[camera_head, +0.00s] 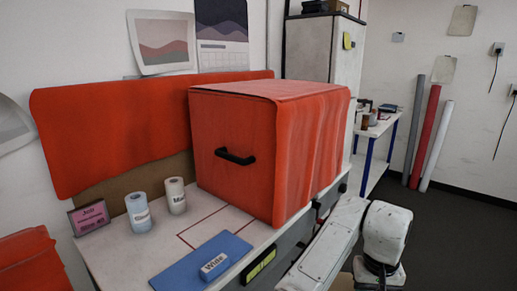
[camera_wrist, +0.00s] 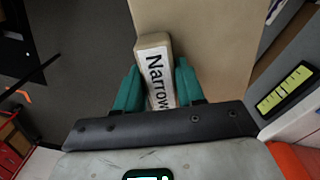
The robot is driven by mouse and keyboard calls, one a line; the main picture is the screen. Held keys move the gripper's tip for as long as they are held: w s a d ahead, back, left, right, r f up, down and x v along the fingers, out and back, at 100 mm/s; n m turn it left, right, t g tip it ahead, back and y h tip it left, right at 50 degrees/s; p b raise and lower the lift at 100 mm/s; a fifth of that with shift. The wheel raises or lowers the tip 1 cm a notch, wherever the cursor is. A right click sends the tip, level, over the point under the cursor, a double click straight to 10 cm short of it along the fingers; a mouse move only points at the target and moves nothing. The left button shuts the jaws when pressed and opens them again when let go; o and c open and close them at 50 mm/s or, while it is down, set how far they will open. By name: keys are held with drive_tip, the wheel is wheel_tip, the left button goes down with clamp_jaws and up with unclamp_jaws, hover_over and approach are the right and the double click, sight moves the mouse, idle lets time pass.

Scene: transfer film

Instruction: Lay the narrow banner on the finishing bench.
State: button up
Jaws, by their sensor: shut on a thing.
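In the wrist view my gripper (camera_wrist: 158,66) has its two green fingers shut on the pale block labelled "Narrow" (camera_wrist: 152,47). A tan sheet (camera_wrist: 215,45), which looks like the narrow banner, lies beside and beyond the block; where the two join is hidden. In the head view my gripper and this banner are out of sight. A blue sheet (camera_head: 186,272) with a block labelled "Wide" (camera_head: 214,267) lies on the near white bench (camera_head: 102,262). A table with blue legs (camera_head: 379,148) stands at the back; I cannot tell which is the finishing bench.
A large orange box with a black handle (camera_head: 236,130) fills much of the near bench. Two labelled rolls (camera_head: 138,212) and a pink sign (camera_head: 89,218) stand left of it. Several long tubes (camera_head: 426,135) lean on the back wall. Dark floor (camera_wrist: 70,60) shows left of the tan sheet.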

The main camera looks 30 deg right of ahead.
drive_tip(key=w+a+f+n, duration=0.3)
drive_tip(key=a+f, duration=0.6)
drive_tip(key=a, duration=0.3)
drive_tip(key=w+a+f+n, duration=0.2)
drive_tip(key=a+f+n, duration=0.3)
drive_tip(key=a+f, duration=0.4)
drive_tip(key=a, duration=0.3)
drive_tip(key=shift+w+a+f+n, duration=0.15)
drive_tip(key=shift+w+f+n, duration=0.15)
drive_tip(key=shift+w+f, duration=0.1)
